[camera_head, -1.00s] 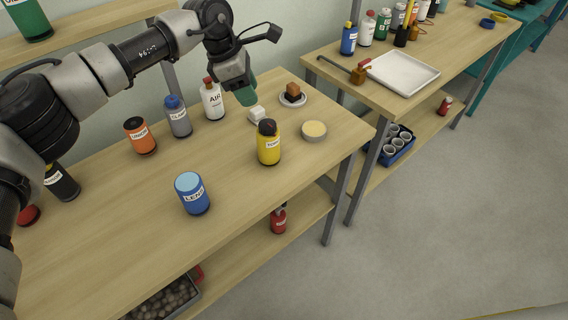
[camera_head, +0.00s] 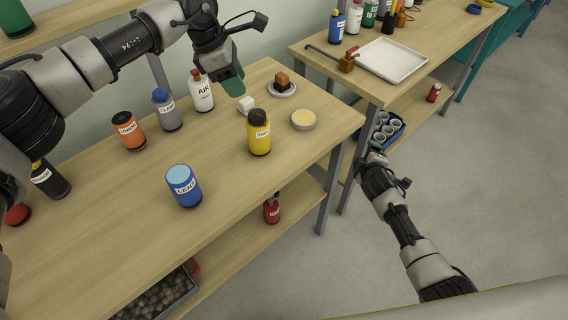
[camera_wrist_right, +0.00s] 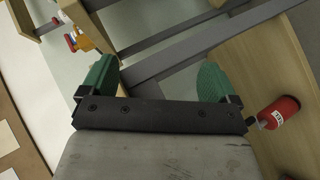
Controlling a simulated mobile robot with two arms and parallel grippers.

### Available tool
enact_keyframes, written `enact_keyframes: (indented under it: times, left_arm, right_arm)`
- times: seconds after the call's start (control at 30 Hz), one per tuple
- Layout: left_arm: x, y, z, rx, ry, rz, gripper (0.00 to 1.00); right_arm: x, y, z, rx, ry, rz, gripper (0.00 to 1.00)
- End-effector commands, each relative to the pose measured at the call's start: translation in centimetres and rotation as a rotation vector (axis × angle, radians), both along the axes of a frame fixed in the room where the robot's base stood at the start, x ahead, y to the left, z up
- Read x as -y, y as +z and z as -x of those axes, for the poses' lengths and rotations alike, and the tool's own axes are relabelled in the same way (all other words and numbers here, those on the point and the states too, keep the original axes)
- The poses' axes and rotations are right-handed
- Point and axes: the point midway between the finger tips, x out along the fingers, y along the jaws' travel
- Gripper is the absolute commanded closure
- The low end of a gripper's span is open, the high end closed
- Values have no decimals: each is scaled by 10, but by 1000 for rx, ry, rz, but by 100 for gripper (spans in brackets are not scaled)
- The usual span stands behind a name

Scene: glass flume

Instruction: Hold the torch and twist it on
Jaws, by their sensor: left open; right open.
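The torch (camera_head: 259,138) is a yellow cylinder with a dark brown top and a white label. It stands upright near the right edge of the wooden bench (camera_head: 225,185) in the head view. My left gripper (camera_head: 233,84), with green fingers, hangs above and behind the torch, near a small white block (camera_head: 246,105), apart from the torch. It is open with nothing visible in it. My right gripper (camera_head: 373,156) is beyond the bench's right side, apart from the torch. The right wrist view shows its green fingers (camera_wrist_right: 157,80) spread and empty. I cannot make out the torch there.
A blue LENS can (camera_head: 184,187), orange can (camera_head: 128,131), grey bottle (camera_head: 167,110) and white AIR bottle (camera_head: 201,91) share the bench. A round tin (camera_head: 303,120) sits right of the torch. A second bench holds a white tray (camera_head: 392,60). A red can (camera_wrist_right: 278,112) stands on the lower shelf.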

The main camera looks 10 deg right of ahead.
Motion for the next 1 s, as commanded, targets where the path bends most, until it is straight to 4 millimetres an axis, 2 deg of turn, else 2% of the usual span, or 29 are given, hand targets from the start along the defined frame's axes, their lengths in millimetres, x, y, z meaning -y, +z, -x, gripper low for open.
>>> enact_keyframes:
  times: [0.03,0.1,0.27,0.3,0.37,0.4,0.5,0.7,0.83,1.0]
  left_arm:
    - [0,0,0,0,0,0,57]
    - [0,0,0,0,0,0,57]
    - [0,0,0,0,0,0,57]
    - [0,0,0,0,0,0,57]
    - [0,0,0,0,0,0,57]
    - [0,0,0,0,0,0,57]
    - [0,0,0,0,0,0,57]
    - [0,0,0,0,0,0,57]
    - [0,0,0,0,0,0,57]
    - [0,0,0,0,0,0,57]
  right_arm:
    - [2,30,-16,51,13,41,9]
    - [4,68,-32,113,30,109,9]
    - [0,160,-59,258,81,316,9]
    - [-6,182,-62,295,106,399,9]
    - [-29,209,-60,345,181,588,9]
    - [-54,210,-53,362,260,748,9]
    - [-108,189,-28,383,436,1059,9]
    - [-194,152,29,481,704,1521,9]
    - [-230,135,61,553,809,1716,9]
    - [-253,124,85,614,872,1847,9]
